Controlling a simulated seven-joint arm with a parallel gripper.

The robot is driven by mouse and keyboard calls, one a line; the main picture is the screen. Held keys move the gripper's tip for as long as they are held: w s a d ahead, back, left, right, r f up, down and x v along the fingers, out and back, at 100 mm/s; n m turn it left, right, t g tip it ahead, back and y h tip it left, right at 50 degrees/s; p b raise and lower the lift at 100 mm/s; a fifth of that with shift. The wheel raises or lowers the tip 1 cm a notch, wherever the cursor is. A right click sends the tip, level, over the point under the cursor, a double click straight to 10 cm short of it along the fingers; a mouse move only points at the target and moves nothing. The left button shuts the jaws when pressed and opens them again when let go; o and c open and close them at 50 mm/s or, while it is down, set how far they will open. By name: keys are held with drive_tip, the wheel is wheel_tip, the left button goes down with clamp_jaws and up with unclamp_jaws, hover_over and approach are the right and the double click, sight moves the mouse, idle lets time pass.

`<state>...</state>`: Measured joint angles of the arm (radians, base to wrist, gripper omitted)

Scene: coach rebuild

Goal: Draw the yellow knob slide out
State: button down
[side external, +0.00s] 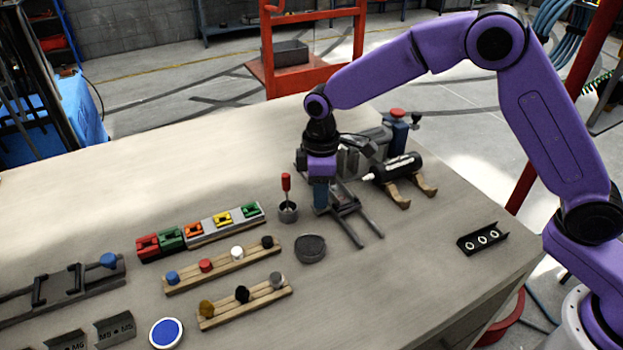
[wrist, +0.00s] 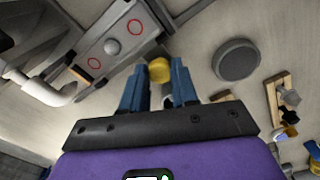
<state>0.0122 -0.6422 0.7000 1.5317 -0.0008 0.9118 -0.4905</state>
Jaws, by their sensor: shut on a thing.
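The yellow knob (wrist: 159,70) shows in the wrist view between the two blue fingers of my gripper (wrist: 157,78). My gripper is shut on it. In the side external view my gripper (side external: 320,196) points down at the near left end of a dark grey fixture with two rails (side external: 362,222). The knob is hidden there by the fingers. In the wrist view a grey plate with red rings (wrist: 112,42) lies beside the knob. I cannot tell how far out the slide is.
A cup with a red-handled tool (side external: 288,210) and a round dark dish (side external: 311,248) stand close by. A black cylinder on wooden cradles (side external: 398,166) lies to the right. Wooden peg racks (side external: 222,266) are at the left. The table's front right is mostly clear.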

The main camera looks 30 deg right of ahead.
drive_tip(key=s, duration=0.8)
drive_tip(key=shift+a, duration=0.15)
drive_tip(key=shift+s, duration=0.1)
drive_tip(key=c, duration=0.8)
unclamp_jaws()
drive_tip(key=shift+s, duration=0.1)
drive_tip(key=shift+c, duration=0.2)
drive_tip(key=shift+r, duration=0.1)
drive_tip(key=shift+w+r, duration=0.2)
drive_tip(key=shift+r, duration=0.1)
wheel_tip(320, 180, up, 17)
drive_tip(key=shift+f, duration=0.15)
drive_tip(key=shift+s, duration=0.1)
